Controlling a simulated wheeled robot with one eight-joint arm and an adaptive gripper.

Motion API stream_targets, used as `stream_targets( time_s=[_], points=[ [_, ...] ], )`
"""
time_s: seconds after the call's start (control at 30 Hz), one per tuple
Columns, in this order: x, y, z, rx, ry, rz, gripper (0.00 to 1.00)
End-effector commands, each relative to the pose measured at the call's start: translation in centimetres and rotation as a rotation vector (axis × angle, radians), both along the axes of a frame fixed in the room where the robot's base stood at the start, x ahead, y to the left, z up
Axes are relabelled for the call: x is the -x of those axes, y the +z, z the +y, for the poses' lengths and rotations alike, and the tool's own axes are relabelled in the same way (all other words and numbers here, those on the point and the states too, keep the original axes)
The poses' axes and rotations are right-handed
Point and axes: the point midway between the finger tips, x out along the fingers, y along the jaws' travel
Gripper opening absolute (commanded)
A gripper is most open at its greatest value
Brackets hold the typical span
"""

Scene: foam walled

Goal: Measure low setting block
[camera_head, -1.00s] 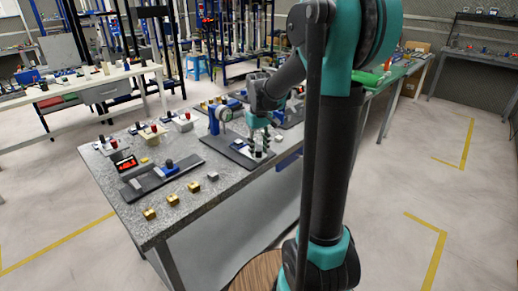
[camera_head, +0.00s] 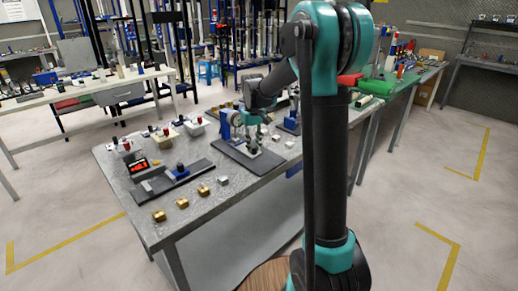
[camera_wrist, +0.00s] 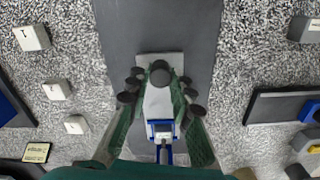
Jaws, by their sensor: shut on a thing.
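My gripper (camera_head: 253,147) is low over that plate, beside the gauge. In the wrist view my gripper (camera_wrist: 162,101) has its green fingers with black pads closed around a pale piece (camera_wrist: 157,102) with a dark round knob (camera_wrist: 160,73). A pale flat block (camera_wrist: 174,60) shows behind the knob. I cannot tell whether either is the low setting block. A blue part with a small display (camera_wrist: 162,131) sits just below the fingers. Their contact is partly hidden.
Several small white blocks, one at the upper left (camera_wrist: 33,38), lie on the bench beside the plate.

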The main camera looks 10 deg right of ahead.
Motion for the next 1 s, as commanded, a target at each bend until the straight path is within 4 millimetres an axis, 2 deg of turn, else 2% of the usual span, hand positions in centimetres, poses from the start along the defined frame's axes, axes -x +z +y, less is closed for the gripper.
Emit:
stream_targets(
  time_s=[0.23,0.27,0.4,0.77,0.87,1.0],
  points=[
    [-0.2,0.0,0.1,-0.003,0.001,-0.004,0.01],
    [-0.2,0.0,0.2,-0.003,0.001,-0.005,0.24],
    [-0.2,0.0,0.1,-0.003,0.002,-0.004,0.41],
    [-0.1,0.3,0.1,-0.002,0.001,-0.002,0.42],
    [-0.1,1.3,0.1,-0.002,0.001,-0.002,0.42],
    [-0.1,3.8,0.1,-0.002,0.001,-0.002,0.42]
  ],
)
